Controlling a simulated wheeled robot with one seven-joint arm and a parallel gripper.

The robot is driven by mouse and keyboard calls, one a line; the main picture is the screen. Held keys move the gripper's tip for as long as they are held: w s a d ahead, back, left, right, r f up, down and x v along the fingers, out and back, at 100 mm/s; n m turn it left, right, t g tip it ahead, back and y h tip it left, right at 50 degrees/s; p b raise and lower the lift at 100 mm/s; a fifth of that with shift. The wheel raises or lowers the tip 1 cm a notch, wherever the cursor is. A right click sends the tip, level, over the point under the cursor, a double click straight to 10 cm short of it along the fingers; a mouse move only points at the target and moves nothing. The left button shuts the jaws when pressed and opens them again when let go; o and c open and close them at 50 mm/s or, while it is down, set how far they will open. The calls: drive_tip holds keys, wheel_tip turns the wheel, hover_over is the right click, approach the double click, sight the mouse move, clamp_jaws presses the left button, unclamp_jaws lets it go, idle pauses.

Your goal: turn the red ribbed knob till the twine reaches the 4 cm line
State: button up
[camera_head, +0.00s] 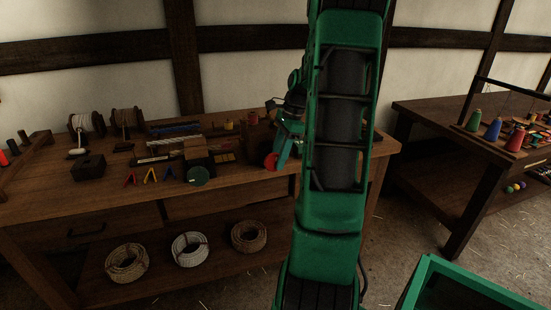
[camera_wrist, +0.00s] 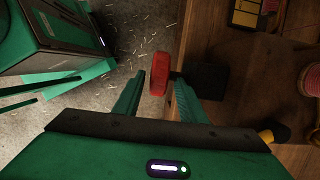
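The red ribbed knob (camera_head: 271,161) is at the front edge of the workbench, by my gripper (camera_head: 281,152). In the wrist view the knob (camera_wrist: 159,74) sits on a short shaft from a dark block (camera_wrist: 207,79). My gripper (camera_wrist: 159,78) is open, with one green finger on each side of the knob. A gap shows between the knob and the left finger; the right finger is close, and I cannot tell whether it touches. My arm hides part of the bench beside the knob. I cannot make out the twine or the 4 cm line.
A second table (camera_head: 440,112) with colored cones stands right. A green bin (camera_head: 440,268) is at lower right.

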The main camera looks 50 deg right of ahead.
sight(276, 153)
drive_tip(key=v, duration=1)
drive_tip(key=shift+r, duration=0.35)
drive_tip(key=shift+o, duration=0.2)
drive_tip(key=shift+w+a+r+g+h, duration=0.1)
drive_tip(key=shift+w+a+g+h, duration=0.3)
drive_tip(key=shift+w+a+h, duration=0.5)
drive_tip(key=shift+a+r+g+h, duration=0.3)
drive_tip(key=shift+a+g+h, duration=0.1)
drive_tip(key=shift+a, duration=0.25)
drive_tip(key=shift+f, duration=0.25)
wheel_tip(276, 153, down, 10)
drive_tip(key=shift+f, duration=0.1)
